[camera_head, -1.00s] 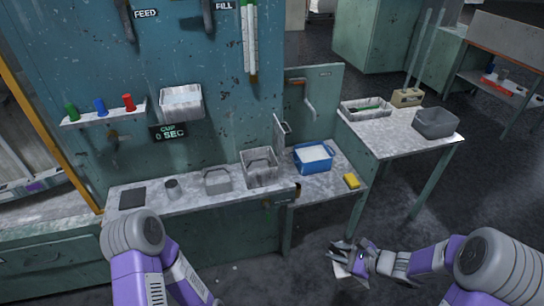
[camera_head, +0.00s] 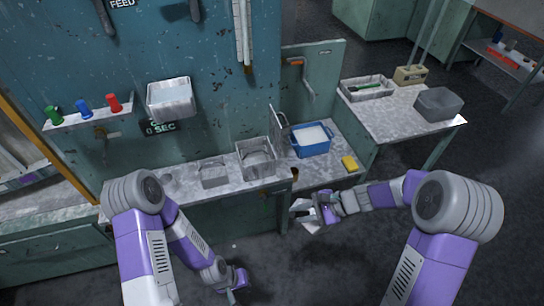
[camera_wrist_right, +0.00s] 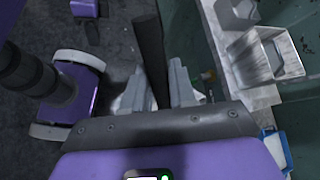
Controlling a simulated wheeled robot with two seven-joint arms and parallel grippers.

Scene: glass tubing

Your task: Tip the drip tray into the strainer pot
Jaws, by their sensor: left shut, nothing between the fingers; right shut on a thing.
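In the right wrist view a dark bar (camera_wrist_right: 150,50) runs up from between the fingers (camera_wrist_right: 160,88). A square open metal pot (camera_head: 243,160), probably the strainer pot, stands on the bench up and left of that gripper. It also shows in the right wrist view (camera_wrist_right: 262,62). My left gripper (camera_head: 233,287) is shut and empty, low in front of the bench.
A smaller metal pan (camera_head: 214,173) stands left of the pot. A blue tub (camera_head: 310,143) with white contents and a yellow sponge (camera_head: 349,163) are to its right. A side table (camera_head: 405,110) holds a grey bin (camera_head: 440,104). A white box (camera_head: 171,99) hangs on the wall.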

